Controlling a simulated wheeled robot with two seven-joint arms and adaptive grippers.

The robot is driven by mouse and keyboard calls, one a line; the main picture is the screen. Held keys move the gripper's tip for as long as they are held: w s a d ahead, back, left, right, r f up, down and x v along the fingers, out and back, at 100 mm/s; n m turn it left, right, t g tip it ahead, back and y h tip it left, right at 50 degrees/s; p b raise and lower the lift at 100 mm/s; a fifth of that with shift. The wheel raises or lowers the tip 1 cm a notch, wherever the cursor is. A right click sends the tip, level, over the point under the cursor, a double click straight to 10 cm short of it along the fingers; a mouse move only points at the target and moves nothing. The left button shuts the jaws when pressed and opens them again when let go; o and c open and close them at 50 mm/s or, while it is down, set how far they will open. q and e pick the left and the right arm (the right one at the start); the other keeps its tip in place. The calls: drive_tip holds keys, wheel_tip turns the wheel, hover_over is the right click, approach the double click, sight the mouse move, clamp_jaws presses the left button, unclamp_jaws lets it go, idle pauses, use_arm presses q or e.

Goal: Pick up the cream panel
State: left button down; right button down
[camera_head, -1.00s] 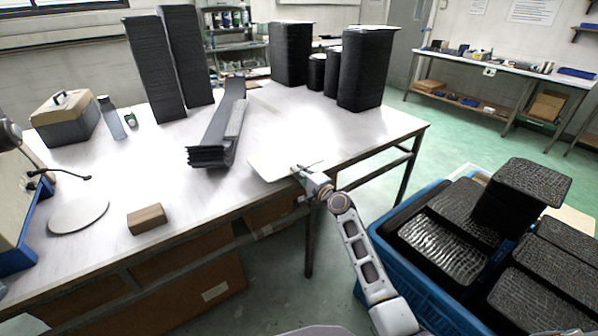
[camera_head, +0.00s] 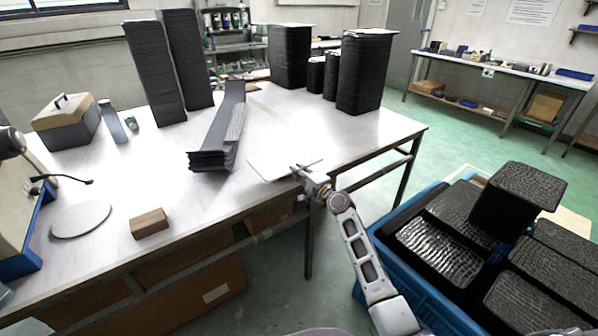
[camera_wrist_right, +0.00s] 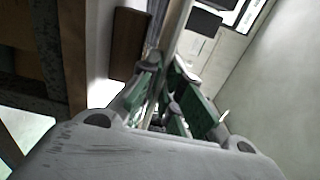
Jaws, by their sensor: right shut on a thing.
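The cream panel (camera_head: 268,171) is a thin pale sheet at the front right edge of the white table, hard to tell from the bright tabletop. My right gripper (camera_head: 303,169) is shut on its near right side. In the right wrist view the panel (camera_wrist_right: 176,28) shows nearly edge-on as a pale strip running up from between the green-sided fingers (camera_wrist_right: 165,95). I cannot tell whether the panel touches the table or is just above it. My left gripper is not in view.
Folded dark panels (camera_head: 213,152) lie on the table (camera_head: 190,190) left of the cream panel. Tall dark stacks (camera_head: 362,75) stand behind. A small brown block (camera_head: 149,223) and a round disc (camera_head: 81,220) lie at front left. A blue crate (camera_head: 425,300) of black textured panels stands right.

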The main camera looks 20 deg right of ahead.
drive_tip(key=shift+r, duration=0.1)
idle(0.3)
drive_tip(key=s+d+r+p, duration=0.2)
drive_tip(key=s+r+p, duration=0.2)
drive_tip(key=s, duration=0.3)
drive_tip(key=shift+s+d+p, duration=0.25)
drive_tip(key=shift+d+p, duration=0.1)
drive_tip(key=shift+p, duration=0.2)
idle(0.5)
